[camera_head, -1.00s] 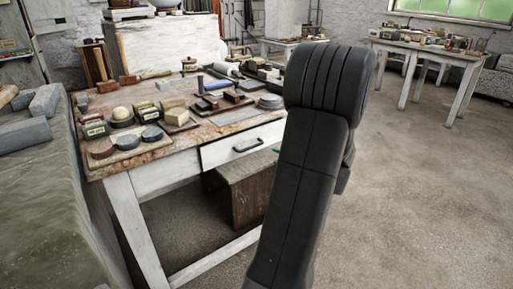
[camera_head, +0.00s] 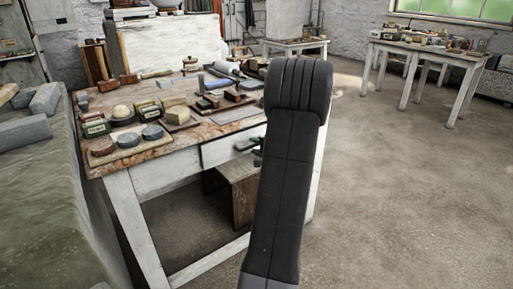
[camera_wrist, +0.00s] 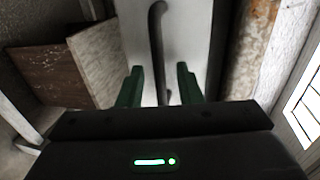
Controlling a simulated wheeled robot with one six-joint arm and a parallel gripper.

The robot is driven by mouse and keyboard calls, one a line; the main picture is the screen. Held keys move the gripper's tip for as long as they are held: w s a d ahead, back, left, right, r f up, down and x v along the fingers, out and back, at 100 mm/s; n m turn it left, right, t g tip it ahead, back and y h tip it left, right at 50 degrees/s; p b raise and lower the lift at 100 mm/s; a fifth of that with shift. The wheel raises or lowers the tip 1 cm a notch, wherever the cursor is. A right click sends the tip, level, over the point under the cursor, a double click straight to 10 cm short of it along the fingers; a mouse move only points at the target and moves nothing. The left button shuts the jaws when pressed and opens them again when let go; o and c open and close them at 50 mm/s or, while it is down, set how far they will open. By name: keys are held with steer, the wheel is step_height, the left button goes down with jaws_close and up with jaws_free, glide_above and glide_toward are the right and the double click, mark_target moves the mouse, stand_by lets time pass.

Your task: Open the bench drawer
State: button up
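The bench (camera_head: 130,160) has a white drawer front (camera_head: 222,150) below its worn top, and the drawer looks shut. In the wrist view the white drawer front (camera_wrist: 190,30) carries a dark bar handle (camera_wrist: 156,45). My gripper (camera_wrist: 158,84) is open, with its two green fingers apart on either side of the handle's line. I cannot tell whether they touch the handle. In the head view my gripper (camera_head: 257,148) shows only as a bit of green in front of the drawer, and my arm hides the drawer's right part.
Stones, tins and tools (camera_head: 150,120) cover the bench top. A wooden box (camera_head: 235,190) stands under the bench. The floor on the right (camera_head: 420,210) is clear up to another table (camera_head: 430,55).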

jaws_close()
steer(key=f+b+v, duration=0.2)
steer(key=b+v, duration=0.2)
steer(key=v, duration=0.7)
steer(key=f+b+v, duration=0.2)
steer(key=b+v, duration=0.1)
steer(key=v, duration=0.8)
steer(key=shift+s+d+f+b, duration=0.3)
steer(key=shift+s+d+b, duration=0.05)
steer(key=shift+s, duration=0.2)
